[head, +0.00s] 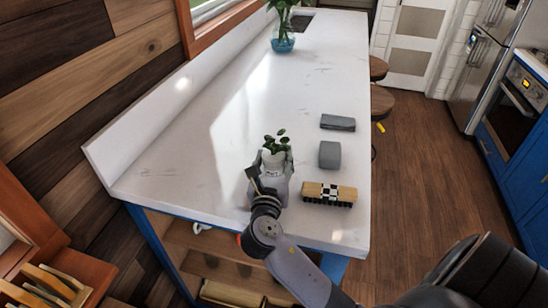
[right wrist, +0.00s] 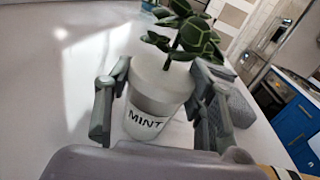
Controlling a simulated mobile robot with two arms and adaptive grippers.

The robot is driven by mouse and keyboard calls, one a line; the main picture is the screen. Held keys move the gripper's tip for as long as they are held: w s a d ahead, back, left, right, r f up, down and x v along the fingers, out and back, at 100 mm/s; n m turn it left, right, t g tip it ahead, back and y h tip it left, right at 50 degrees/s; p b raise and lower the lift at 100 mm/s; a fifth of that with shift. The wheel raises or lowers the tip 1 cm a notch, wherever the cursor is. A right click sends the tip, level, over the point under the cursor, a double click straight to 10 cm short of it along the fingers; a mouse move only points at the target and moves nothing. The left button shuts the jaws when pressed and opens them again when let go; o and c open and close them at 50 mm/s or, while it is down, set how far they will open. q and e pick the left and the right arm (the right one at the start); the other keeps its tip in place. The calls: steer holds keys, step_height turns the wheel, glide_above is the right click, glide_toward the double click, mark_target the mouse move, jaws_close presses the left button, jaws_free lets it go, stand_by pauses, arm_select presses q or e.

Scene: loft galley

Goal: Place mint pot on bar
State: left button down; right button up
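The mint pot (head: 273,159) is a small white pot with green leaves, over the near part of the white bar (head: 230,135). In the right wrist view, the pot (right wrist: 158,90) shows its "MINT" label facing me and tilts a little in the picture. My right gripper (head: 273,168) has a finger on each side of the pot, and both fingers appear to touch it below the rim. The gripper (right wrist: 162,92) hides part of the pot's base in the head view, so I cannot tell whether it rests on the bar. My left gripper is not in view.
A brush-like block with a checkered band (head: 329,194) lies right of the gripper. Two grey items (head: 330,154) (head: 338,122) lie beyond it near the right edge. A blue vase with a plant (head: 283,42) stands at the far end. The bar's left and middle are clear.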

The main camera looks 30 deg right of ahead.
steer(key=o, duration=0.4)
steer(key=shift+o, duration=0.2)
steer(key=shift+s+a+r, duration=0.1)
steer(key=shift+r, duration=0.05)
steer(key=b+v, duration=0.2)
steer(key=v, duration=0.8)
steer(key=shift+s+a+b, duration=0.25)
steer(key=shift+a+b, duration=0.05)
steer(key=shift+b, duration=0.1)
steer(key=shift+s+a, duration=0.3)
steer(key=shift+s, duration=0.1)
